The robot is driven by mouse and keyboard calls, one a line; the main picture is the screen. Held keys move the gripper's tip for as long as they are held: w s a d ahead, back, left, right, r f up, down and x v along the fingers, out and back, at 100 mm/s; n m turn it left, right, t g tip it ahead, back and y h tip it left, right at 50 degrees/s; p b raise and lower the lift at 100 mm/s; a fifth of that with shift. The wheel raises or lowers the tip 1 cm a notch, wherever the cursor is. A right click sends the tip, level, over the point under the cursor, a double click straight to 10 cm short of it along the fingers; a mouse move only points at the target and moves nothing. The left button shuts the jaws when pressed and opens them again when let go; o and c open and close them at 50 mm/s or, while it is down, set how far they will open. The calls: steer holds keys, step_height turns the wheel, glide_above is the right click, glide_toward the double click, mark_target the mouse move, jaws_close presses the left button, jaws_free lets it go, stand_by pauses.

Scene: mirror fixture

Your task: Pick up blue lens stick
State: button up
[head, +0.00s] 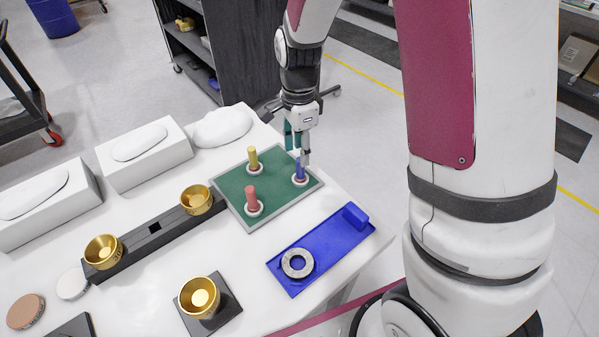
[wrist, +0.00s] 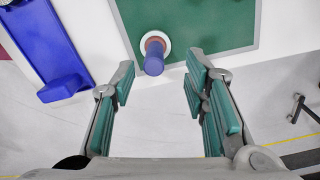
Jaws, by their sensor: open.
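The blue lens stick (head: 300,171) stands upright in a white ring holder near the right corner of the green mat (head: 232,188) in the head view. In the wrist view the blue stick (wrist: 154,62) shows from above, just beyond the fingertips and roughly between them, nearer the left one. My gripper (wrist: 160,88) is open with nothing between its fingers. In the head view my gripper (head: 297,145) hangs over the mat's right edge, close to the stick. A yellow stick (head: 253,158) and a red stick (head: 252,197) stand in their own rings on the mat.
A blue tray (head: 335,243) with a grey ring (head: 297,263) lies right of the mat. Gold cups (head: 103,250) stand on black mounts at left and front. White tissue boxes (head: 145,155) stand at the back left. The table edge lies close behind the stick.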

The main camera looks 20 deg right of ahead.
mark_target(300, 171)
steer(key=f, duration=0.5)
steer(key=f+p, duration=0.1)
steer(key=f, duration=0.1)
steer(key=shift+s+f, duration=0.15)
steer(key=shift+s, duration=0.15)
jaws_close()
